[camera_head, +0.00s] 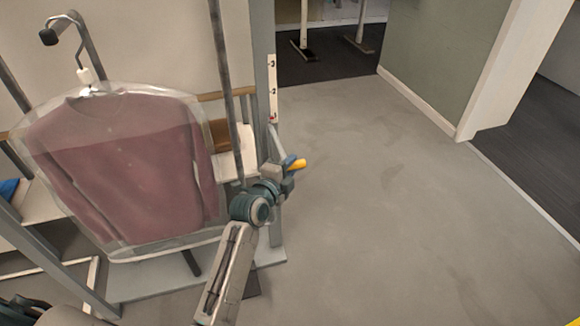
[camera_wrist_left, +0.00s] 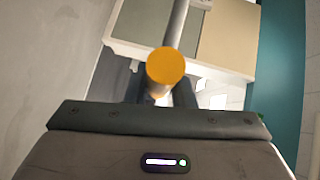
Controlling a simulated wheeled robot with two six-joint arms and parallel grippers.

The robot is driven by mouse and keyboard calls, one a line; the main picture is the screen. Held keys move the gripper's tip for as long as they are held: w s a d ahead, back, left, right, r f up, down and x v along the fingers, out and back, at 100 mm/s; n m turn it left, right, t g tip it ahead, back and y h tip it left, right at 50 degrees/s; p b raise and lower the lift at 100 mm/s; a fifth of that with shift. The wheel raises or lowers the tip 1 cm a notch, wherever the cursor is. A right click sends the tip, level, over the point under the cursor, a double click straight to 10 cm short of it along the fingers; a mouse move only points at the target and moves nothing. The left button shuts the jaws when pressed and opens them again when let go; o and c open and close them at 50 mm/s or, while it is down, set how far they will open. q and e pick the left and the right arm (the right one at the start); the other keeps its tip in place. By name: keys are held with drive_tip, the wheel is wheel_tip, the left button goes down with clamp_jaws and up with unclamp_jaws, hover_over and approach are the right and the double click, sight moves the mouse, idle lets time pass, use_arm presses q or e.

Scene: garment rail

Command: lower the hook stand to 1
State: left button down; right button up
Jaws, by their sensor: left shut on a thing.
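The hook stand has a tall grey post (camera_head: 262,60) with a pale marked strip (camera_head: 272,90) on its side. The strip's marks are too small to read. My left gripper (camera_head: 284,168) is at the post, below the strip, shut on a yellow-ended handle (camera_head: 299,165). In the left wrist view the round yellow end (camera_wrist_left: 166,66) sits between the fingers, hiding part of them. A hook (camera_head: 70,30) at upper left carries a dusty pink sweater (camera_head: 120,165) in a clear cover. My right gripper is not in view.
A thin grey pole (camera_head: 222,80) stands between the sweater and the post. A shelf with a blue item (camera_head: 9,189) is at far left. The grey floor (camera_head: 390,200) to the right is clear, up to a green wall (camera_head: 445,60).

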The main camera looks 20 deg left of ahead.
use_arm(q)
drive_tip(key=shift+s+f, duration=0.1)
drive_tip(key=shift+f, duration=0.35)
drive_tip(key=c, duration=1.5)
unclamp_jaws()
drive_tip(key=shift+o, duration=1.2)
drive_tip(key=shift+r, duration=0.1)
drive_tip(key=shift+s+a, duration=0.1)
drive_tip(key=shift+s, duration=0.05)
drive_tip(key=b+v, duration=0.1)
drive_tip(key=v, duration=0.9)
drive_tip(key=shift+s+b, duration=0.2)
drive_tip(key=shift+b, duration=0.1)
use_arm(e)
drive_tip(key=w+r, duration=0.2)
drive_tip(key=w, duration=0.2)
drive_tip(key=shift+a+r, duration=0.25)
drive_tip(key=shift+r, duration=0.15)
